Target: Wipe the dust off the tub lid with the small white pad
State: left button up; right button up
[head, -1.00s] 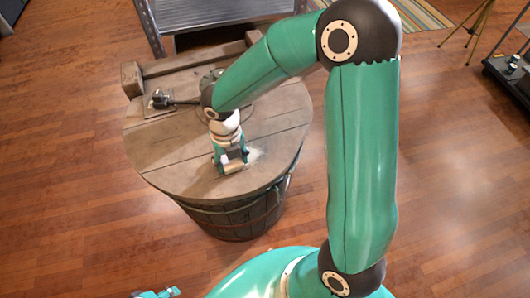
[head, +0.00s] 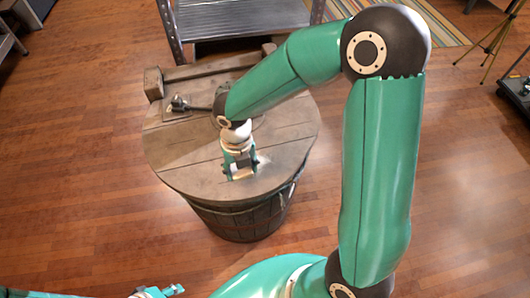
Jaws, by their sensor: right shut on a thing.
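The round wooden tub lid (head: 185,165) lies on top of the wooden tub (head: 240,222) in the middle of the head view. My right gripper (head: 241,172) points down at the front part of the lid, shut on the small white pad (head: 239,173), of which only a little shows between the fingers. The pad is at the lid's surface; I cannot tell how firmly it touches. No clear dust patch shows around the gripper; any beneath it is hidden. My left gripper (head: 170,291) is partly in view at the bottom edge, away from the tub, its opening unclear.
A dark handle-like fitting (head: 180,104) and a raised wooden bar (head: 215,68) sit at the lid's back. A metal shelf (head: 240,20) stands behind the tub. A tripod (head: 495,40) is at far right.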

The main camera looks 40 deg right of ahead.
notch_tip(320, 180, up, 2)
jog(key=shift+r+p, duration=0.2)
jog(key=shift+p, duration=0.7)
